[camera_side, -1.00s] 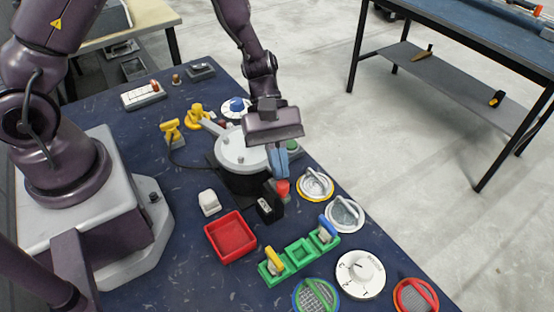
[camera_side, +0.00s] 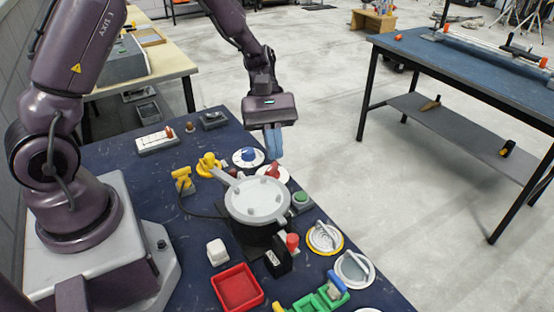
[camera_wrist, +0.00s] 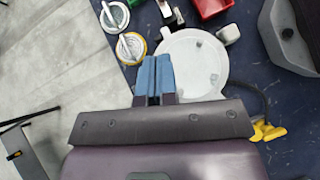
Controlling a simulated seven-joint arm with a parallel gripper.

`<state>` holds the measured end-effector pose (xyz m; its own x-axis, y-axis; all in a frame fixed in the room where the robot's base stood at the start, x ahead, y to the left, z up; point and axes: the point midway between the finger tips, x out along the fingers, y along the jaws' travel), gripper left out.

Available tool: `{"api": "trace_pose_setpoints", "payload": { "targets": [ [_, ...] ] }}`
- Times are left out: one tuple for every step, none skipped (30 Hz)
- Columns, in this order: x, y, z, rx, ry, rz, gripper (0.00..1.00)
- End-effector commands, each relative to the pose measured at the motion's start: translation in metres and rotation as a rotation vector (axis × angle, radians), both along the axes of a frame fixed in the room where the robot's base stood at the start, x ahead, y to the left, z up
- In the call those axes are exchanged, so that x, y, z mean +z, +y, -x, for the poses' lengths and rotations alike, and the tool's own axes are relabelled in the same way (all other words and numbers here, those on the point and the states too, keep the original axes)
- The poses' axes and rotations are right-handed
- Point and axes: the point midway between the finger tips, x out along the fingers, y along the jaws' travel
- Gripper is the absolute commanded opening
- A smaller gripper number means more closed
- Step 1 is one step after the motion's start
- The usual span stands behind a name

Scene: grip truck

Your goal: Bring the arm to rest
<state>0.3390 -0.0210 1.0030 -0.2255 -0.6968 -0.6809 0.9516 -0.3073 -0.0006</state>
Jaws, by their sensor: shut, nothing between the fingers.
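My gripper (camera_side: 273,141) hangs in the air above the far right part of the blue table, behind the round white lidded pot (camera_side: 257,200). Its two blue fingers are shut together with nothing between them. In the wrist view the shut fingers (camera_wrist: 154,80) point toward the white pot lid (camera_wrist: 199,62) and overlap its left edge in the picture. The gripper appears to touch nothing.
The blue table (camera_side: 190,247) holds a red tray (camera_side: 237,289), a white block (camera_side: 217,251), a red button (camera_side: 292,241), round dials (camera_side: 324,237) and yellow parts (camera_side: 209,164). Another table (camera_side: 465,75) stands at the right. Open floor (camera_side: 400,190) lies between them.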

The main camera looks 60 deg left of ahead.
Motion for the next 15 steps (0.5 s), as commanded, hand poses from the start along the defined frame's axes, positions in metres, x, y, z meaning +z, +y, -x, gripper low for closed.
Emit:
{"api": "trace_pose_setpoints", "payload": {
  "targets": [
    [0.000, 0.000, 0.000, 0.000, 0.000, 0.000, 0.00],
    [0.000, 0.000, 0.000, 0.000, 0.000, 0.000, 0.00],
    [0.000, 0.000, 0.000, 0.000, 0.000, 0.000, 0.00],
    [0.000, 0.000, 0.000, 0.000, 0.000, 0.000, 0.00],
    [0.000, 0.000, 0.000, 0.000, 0.000, 0.000, 0.00],
    [0.000, 0.000, 0.000, 0.000, 0.000, 0.000, 0.00],
    [0.000, 0.000, 0.000, 0.000, 0.000, 0.000, 0.00],
    [0.000, 0.000, 0.000, -0.001, -0.001, 0.000, 0.00],
    [0.000, 0.000, 0.000, -0.003, -0.005, 0.001, 0.00],
    [0.000, 0.000, -0.001, -0.009, -0.013, 0.001, 0.00],
    [-0.001, 0.001, -0.001, -0.020, -0.027, -0.003, 0.00],
    [-0.005, 0.004, 0.002, -0.050, -0.046, -0.017, 0.00],
    [-0.010, 0.006, 0.008, -0.086, -0.054, -0.031, 0.00],
    [-0.012, 0.008, 0.015, -0.127, -0.071, -0.048, 0.00],
    [-0.008, 0.012, 0.022, -0.185, -0.113, -0.078, 0.00]
  ]
}}
